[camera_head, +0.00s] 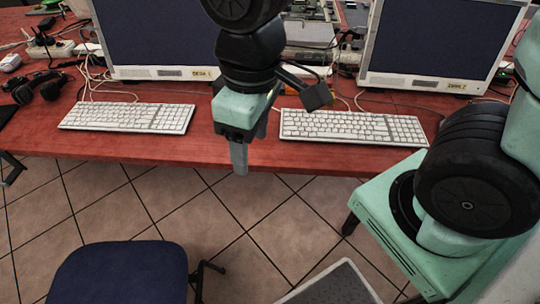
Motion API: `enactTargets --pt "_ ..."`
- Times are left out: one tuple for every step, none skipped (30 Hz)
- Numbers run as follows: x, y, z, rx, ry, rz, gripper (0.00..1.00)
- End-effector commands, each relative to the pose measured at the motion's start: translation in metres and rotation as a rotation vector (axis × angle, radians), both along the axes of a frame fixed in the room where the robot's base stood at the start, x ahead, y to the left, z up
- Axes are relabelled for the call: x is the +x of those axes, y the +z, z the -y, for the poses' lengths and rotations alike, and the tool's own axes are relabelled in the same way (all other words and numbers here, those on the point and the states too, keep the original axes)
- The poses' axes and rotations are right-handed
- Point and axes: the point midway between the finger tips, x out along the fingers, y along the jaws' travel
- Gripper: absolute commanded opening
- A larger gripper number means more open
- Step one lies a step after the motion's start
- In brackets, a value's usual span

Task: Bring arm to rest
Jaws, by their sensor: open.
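My gripper (238,158) hangs from my arm in the upper middle of the view, pointing down. It is in front of the red table's (150,150) front edge, between the two white keyboards. It holds nothing that I can see. Its two fingers overlap from this angle, so the gap between them is hidden. My arm comes down from the top of the picture, and its shoulder part is at the right.
Two monitors (170,35) (440,40) stand behind a left keyboard (128,117) and a right keyboard (352,127). Cables and electronics clutter the table's back. Headphones (40,87) lie at left. A blue chair (120,272) stands in front. Tiled floor lies open between chair and table.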

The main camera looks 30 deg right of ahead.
Motion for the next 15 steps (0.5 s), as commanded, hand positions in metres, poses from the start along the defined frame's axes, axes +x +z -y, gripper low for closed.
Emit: enactTargets --pt "-0.019 -0.001 0.002 -0.004 -0.009 0.003 0.61" --pt "-0.027 -0.002 0.003 -0.005 -0.019 0.002 0.61" --pt "-0.034 -0.003 0.004 -0.006 -0.029 0.003 0.61" --pt "-0.039 -0.004 0.005 -0.008 -0.036 0.003 0.61" --pt "-0.042 -0.004 0.006 -0.008 -0.039 0.003 0.61" --pt "-0.044 -0.005 0.006 -0.008 -0.044 0.003 0.61" --pt "-0.045 -0.005 0.007 -0.009 -0.047 0.004 0.61" --pt "-0.046 -0.005 0.007 -0.009 -0.049 0.002 0.61" --pt "-0.046 -0.005 0.007 -0.009 -0.049 0.002 0.61" --pt "-0.045 -0.005 0.007 -0.009 -0.049 0.002 0.61" --pt "-0.045 -0.005 0.007 -0.009 -0.049 0.002 0.61" --pt "-0.045 -0.005 0.007 -0.009 -0.049 0.002 0.61" --pt "-0.045 -0.005 0.007 -0.009 -0.048 0.002 0.61" --pt "-0.045 -0.005 0.007 -0.009 -0.048 0.002 0.61" --pt "-0.045 -0.003 0.007 -0.009 -0.048 0.002 0.61"
